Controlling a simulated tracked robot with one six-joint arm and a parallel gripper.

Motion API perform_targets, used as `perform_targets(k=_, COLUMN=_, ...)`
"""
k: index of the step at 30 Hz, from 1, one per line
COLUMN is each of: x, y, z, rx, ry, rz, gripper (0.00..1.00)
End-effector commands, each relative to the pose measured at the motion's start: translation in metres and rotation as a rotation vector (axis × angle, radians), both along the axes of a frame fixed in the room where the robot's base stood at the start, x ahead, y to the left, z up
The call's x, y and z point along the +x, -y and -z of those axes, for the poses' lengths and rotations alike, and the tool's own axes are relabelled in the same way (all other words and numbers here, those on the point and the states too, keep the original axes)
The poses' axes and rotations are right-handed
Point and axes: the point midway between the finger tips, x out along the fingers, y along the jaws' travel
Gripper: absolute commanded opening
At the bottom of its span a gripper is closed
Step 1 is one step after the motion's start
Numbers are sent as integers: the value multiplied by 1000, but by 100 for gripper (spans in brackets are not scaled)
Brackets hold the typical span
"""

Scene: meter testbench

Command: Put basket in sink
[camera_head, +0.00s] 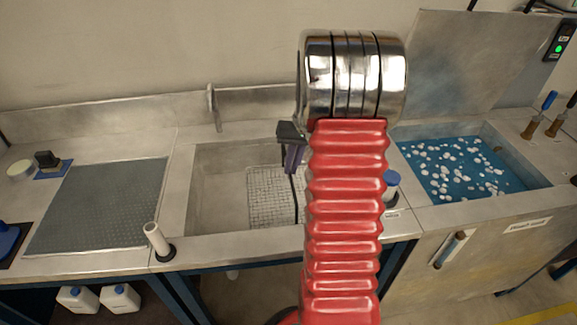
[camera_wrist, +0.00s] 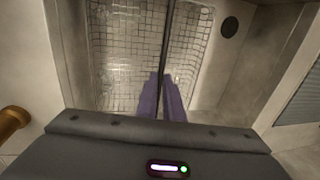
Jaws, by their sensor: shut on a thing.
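The wire mesh basket (camera_head: 268,197) is inside the sink (camera_head: 213,195), toward its right side, partly hidden behind my red arm. In the wrist view the basket (camera_wrist: 128,40) lies below my gripper, with the sink (camera_wrist: 240,70) and its round dark drain to the right. My gripper (camera_head: 292,158) is over the sink. In the wrist view its purple fingers (camera_wrist: 162,85) are shut on the basket's dark, thin handle. I cannot tell whether the basket's bottom touches the sink floor.
A grey ribbed mat (camera_head: 100,205) lies on the left counter. A faucet (camera_head: 213,108) stands behind the sink and a white cylinder (camera_head: 157,238) at its front left corner. A blue-water tank (camera_head: 465,170) with white floating pieces and a raised lid (camera_head: 480,55) is at the right.

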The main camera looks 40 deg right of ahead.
Motion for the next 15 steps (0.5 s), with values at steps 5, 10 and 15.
perform_targets(k=5, x=-1, y=-1, z=5, rx=2, ry=-3, rz=0, gripper=0)
perform_targets(k=10, x=-1, y=-1, z=8, rx=2, ry=-5, rz=0, gripper=0)
perform_targets(k=15, x=-2, y=-1, z=12, rx=3, ry=-7, rz=1, gripper=0)
